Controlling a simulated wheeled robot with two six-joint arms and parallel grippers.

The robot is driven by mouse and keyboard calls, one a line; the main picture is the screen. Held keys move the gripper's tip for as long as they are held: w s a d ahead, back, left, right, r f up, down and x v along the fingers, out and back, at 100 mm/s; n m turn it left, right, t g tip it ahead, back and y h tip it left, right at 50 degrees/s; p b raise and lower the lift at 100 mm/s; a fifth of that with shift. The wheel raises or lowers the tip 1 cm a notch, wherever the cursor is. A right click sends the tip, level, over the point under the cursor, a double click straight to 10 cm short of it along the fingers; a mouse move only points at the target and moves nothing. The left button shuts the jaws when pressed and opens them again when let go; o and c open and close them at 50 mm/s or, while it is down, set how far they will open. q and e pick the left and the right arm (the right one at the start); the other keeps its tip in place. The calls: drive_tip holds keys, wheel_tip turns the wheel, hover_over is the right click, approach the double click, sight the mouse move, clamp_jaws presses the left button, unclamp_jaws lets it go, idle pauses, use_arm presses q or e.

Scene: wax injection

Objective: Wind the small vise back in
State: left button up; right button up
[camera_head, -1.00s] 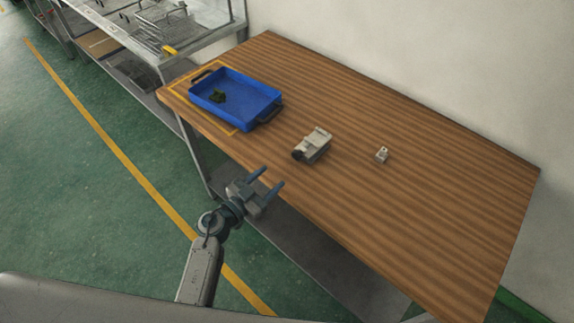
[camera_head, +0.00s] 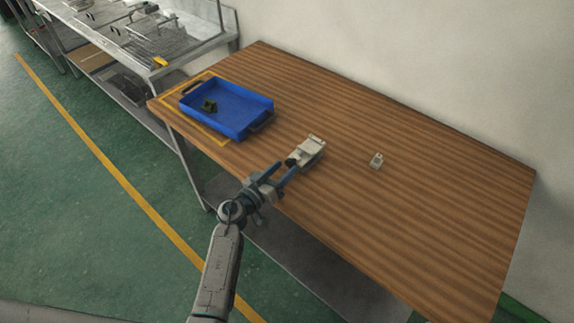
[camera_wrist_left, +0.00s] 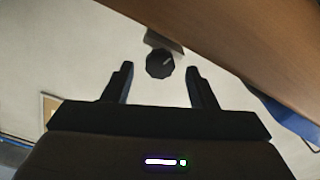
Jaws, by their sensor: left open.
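The small vise (camera_head: 309,150) is a light grey block on the wooden table, near its front edge. Its dark round knob (camera_head: 291,162) faces the front edge. My left gripper (camera_head: 279,173) is open just in front of the knob. In the left wrist view, the black knob (camera_wrist_left: 160,64) shows between and a little beyond the fingertips (camera_wrist_left: 160,72) of my left gripper. No contact shows between the fingers and the knob. The vise body is mostly hidden behind the knob there. My right gripper is not in view.
A blue tray (camera_head: 258,104) with a small dark green piece (camera_head: 209,105) stands on the table to the left. A small light grey part (camera_head: 376,160) lies right of the vise. The wooden table (camera_head: 430,210) is clear on the right.

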use_arm(q)
drive_tip(key=shift+x, duration=1.1)
drive_tip(key=c, duration=1)
drive_tip(key=shift+r+m+p, duration=0.2)
drive_tip(key=shift+m+p, duration=0.7)
drive_tip(key=shift+p, duration=0.2)
drive_tip(key=shift+m+p, duration=0.6)
drive_tip(key=shift+m, duration=0.1)
drive_tip(key=shift+f+m+p, duration=0.1)
drive_tip(key=shift+m+p, duration=0.55)
drive_tip(key=shift+m, duration=0.35)
drive_tip(key=shift+m+p, duration=0.35)
drive_tip(key=shift+m, duration=0.45)
drive_tip(key=shift+f, duration=0.1)
